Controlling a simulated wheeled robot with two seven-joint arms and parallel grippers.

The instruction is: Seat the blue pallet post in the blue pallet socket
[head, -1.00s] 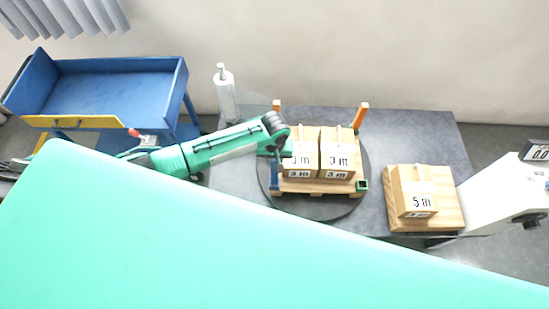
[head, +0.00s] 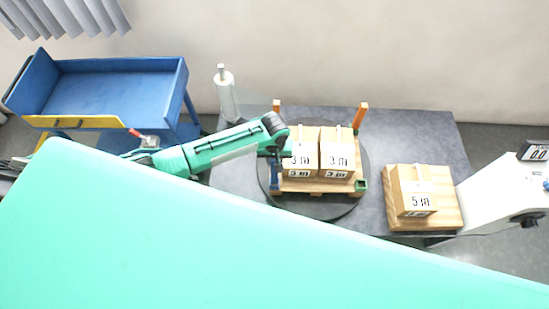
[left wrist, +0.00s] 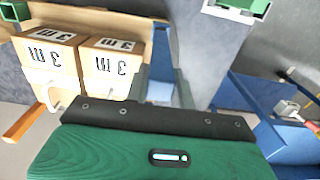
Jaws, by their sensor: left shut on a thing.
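My left gripper (head: 276,153) is at the left side of the wooden pallet (head: 318,187), shut on the blue pallet post (head: 275,180). In the left wrist view the post (left wrist: 161,62) is between the fingers (left wrist: 160,88) and points away from the camera. In the head view the post is upright over the pallet's front left corner. The blue socket is not clear in either view; the post and gripper cover that corner. I cannot tell whether the post is in it. My right gripper is not in view.
Two boxes (head: 301,160) (head: 337,160) stand on the pallet close beside the gripper. Orange posts (head: 360,116) (head: 276,105) stand at the back corners; a green socket (head: 361,184) is at front right.

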